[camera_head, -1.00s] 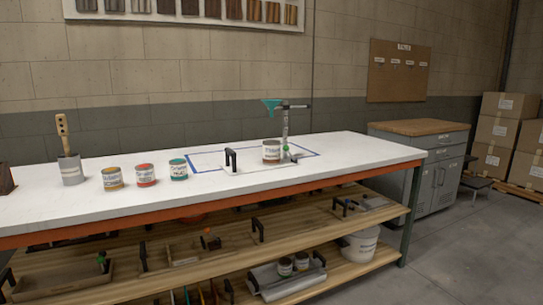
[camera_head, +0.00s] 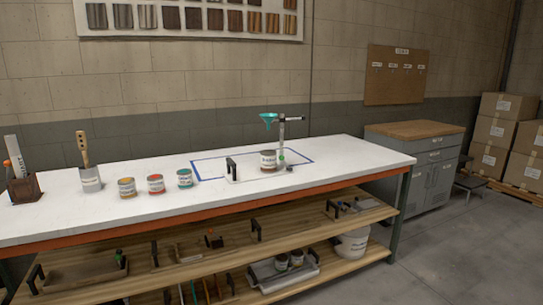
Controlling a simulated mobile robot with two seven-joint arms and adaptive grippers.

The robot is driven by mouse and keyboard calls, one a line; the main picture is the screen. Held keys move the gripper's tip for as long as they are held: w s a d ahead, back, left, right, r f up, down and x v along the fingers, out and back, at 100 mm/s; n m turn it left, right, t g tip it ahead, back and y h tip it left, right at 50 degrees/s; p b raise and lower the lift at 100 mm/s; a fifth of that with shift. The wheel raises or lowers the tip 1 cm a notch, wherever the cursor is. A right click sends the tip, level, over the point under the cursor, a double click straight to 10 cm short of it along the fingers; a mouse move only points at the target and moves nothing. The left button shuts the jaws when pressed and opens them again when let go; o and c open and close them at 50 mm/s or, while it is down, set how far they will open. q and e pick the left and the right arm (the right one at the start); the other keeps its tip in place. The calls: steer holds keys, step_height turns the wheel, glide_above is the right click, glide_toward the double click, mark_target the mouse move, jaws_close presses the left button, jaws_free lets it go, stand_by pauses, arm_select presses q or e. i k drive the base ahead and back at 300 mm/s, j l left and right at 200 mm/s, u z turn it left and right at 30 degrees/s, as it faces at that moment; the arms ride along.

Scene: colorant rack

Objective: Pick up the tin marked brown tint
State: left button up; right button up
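Several labelled tins stand on the white bench top, their labels too small to read for certain. I cannot tell which is marked brown tint. Neither gripper is in view.
A pot with a wooden-handled brush (camera_head: 90,180) and a brown box (camera_head: 24,189) stand at the bench's left. A stand holds a teal funnel (camera_head: 268,118). A white bucket (camera_head: 351,244) is on the lower shelf. A grey cabinet (camera_head: 418,160) stands right; floor ahead right is clear.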

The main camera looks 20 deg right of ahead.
mark_target(268, 157)
steer(key=i+l, duration=0.35)
steer(key=l, duration=0.15)
steer(key=i+l, duration=0.75)
steer(key=l, duration=0.25)
